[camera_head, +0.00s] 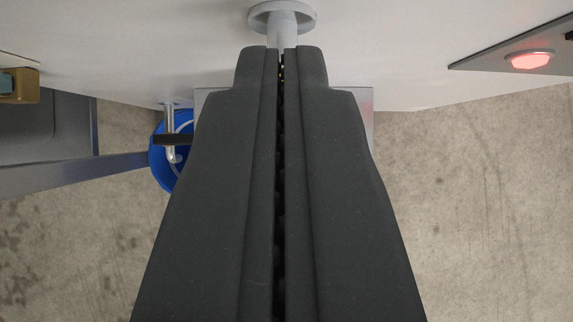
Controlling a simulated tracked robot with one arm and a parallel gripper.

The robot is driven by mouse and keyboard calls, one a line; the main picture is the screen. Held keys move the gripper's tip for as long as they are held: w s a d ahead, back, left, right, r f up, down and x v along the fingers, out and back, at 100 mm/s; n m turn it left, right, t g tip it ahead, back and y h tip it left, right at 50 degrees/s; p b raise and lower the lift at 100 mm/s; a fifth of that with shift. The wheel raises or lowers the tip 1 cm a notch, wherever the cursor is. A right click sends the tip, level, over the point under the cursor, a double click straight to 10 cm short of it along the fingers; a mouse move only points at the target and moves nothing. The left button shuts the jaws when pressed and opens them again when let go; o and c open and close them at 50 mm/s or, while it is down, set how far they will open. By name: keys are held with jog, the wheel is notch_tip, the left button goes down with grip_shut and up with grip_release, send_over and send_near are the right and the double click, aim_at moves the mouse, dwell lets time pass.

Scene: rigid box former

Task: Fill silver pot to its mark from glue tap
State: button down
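My gripper (282,62) fills the middle of the view, its two dark fingers almost together with a thin dark slit between them. A tiny yellowish speck shows in the slit near the tips; I cannot tell what it is. Just beyond the tips, a pale grey round flange with a short neck (285,22) comes out of the white wall; it may be the glue tap, but its outlet is hidden. A flat silver-grey piece (364,100) shows at both sides behind the fingers, mostly hidden. I cannot make out the silver pot or its mark.
A blue round container (160,172) is at the left, with a metal pipe (169,125) and a black bar over it. A grey cabinet or bench (50,125) is at far left. A lit red button (530,61) is at upper right. The concrete floor (490,200) at right is clear.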

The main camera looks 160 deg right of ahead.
jog(key=shift+f, duration=0.1)
jog(key=shift+f+b, duration=0.3)
jog(key=shift+f, duration=0.65)
dwell(1.4)
jog(key=shift+r+p, duration=0.5)
jog(key=shift+r, duration=0.55)
jog(key=shift+r, duration=0.15)
jog(key=shift+r+p, duration=1.3)
jog(key=shift+r, duration=1.6)
jog(key=shift+r, duration=0.1)
